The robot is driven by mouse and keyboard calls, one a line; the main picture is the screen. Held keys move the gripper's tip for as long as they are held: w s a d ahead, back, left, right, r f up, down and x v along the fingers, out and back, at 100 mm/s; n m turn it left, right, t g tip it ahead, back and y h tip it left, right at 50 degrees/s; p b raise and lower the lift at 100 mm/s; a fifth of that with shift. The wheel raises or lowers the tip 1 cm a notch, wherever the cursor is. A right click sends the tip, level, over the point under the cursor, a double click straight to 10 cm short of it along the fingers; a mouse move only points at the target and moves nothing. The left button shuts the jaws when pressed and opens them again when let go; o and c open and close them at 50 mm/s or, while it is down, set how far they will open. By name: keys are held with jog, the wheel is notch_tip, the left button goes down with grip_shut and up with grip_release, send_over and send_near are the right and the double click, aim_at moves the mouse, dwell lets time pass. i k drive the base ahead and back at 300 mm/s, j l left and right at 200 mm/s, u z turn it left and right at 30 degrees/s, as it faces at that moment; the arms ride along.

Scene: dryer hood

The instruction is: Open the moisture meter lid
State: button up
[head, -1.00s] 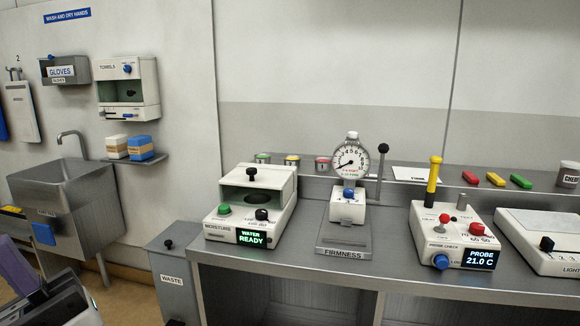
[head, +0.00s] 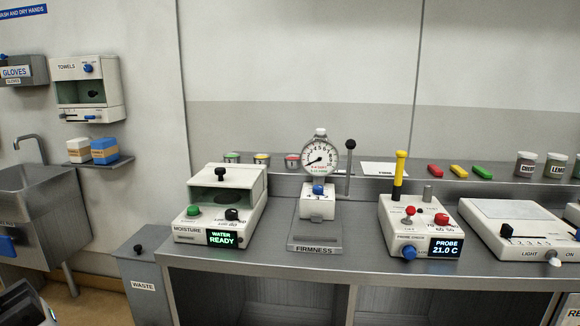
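The moisture meter (head: 180,229) is a white box at the left end of the steel bench. Its lid (head: 247,183) is a raised white hood with a greenish see-through front and a black knob (head: 220,174) at its upper front. The lid appears down. A green button (head: 193,211) and a second black knob (head: 232,214) sit on the front panel. The lit display (head: 222,239) reads WATER READY. Nothing touches the meter.
The FIRMNESS gauge (head: 319,157) with its black-knobbed lever stands right of the meter. Further right is the probe box (head: 395,238) with a yellow-handled probe. A WASTE bin (head: 140,268) stands left of the bench. The bench strip before the meter is narrow.

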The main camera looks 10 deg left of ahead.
aim_at(251, 179)
jog(key=i+j, duration=0.15)
jog(key=i, duration=0.3)
jog(key=i+j, duration=0.2)
jog(key=i, duration=0.25)
jog(key=u, duration=0.05)
